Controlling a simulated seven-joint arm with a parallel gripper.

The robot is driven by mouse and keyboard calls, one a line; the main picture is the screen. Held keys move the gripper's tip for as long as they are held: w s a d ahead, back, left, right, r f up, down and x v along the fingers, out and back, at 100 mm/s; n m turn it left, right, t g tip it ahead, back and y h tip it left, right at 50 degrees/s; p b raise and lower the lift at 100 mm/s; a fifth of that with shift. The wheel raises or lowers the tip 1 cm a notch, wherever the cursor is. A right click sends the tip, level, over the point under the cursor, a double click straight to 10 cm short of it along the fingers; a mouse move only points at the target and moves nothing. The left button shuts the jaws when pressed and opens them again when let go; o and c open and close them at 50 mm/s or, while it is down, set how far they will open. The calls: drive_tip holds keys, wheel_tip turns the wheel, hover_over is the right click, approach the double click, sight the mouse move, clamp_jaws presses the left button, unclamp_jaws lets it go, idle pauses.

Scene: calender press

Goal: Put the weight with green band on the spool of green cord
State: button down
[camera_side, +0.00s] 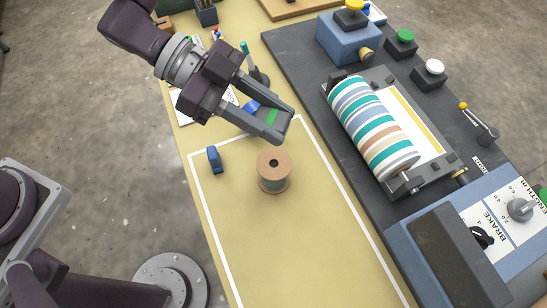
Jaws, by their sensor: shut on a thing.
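My gripper (277,122) is shut on the weight with green band (272,116). Its green band shows between the fingers, and the rest of the weight is largely hidden by them. The spool of green cord (273,164) stands upright on the yellow table inside a white outline. It has tan flanges, a dark centre hole and a little green cord showing between the flanges. The gripper and weight are apart from the spool, just above it in the picture.
A small blue object (214,160) stands left of the spool. Another blue piece (251,106) shows beside the fingers. The press with a striped roll (374,132) and a blue control box (470,245) lie to the right. The table below the spool is clear.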

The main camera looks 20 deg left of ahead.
sight(274, 163)
drive_tip(key=f, duration=0.6)
drive_tip(key=s+f, duration=0.1)
drive_tip(key=f, duration=0.2)
drive_tip(key=shift+d+f, duration=0.3)
drive_tip(key=shift+d, duration=0.1)
drive_tip(key=shift+f, duration=0.1)
drive_tip(key=c, duration=1)
unclamp_jaws()
drive_tip(key=shift+f, duration=0.1)
drive_tip(key=shift+o, duration=0.2)
drive_tip(key=v, duration=1.2)
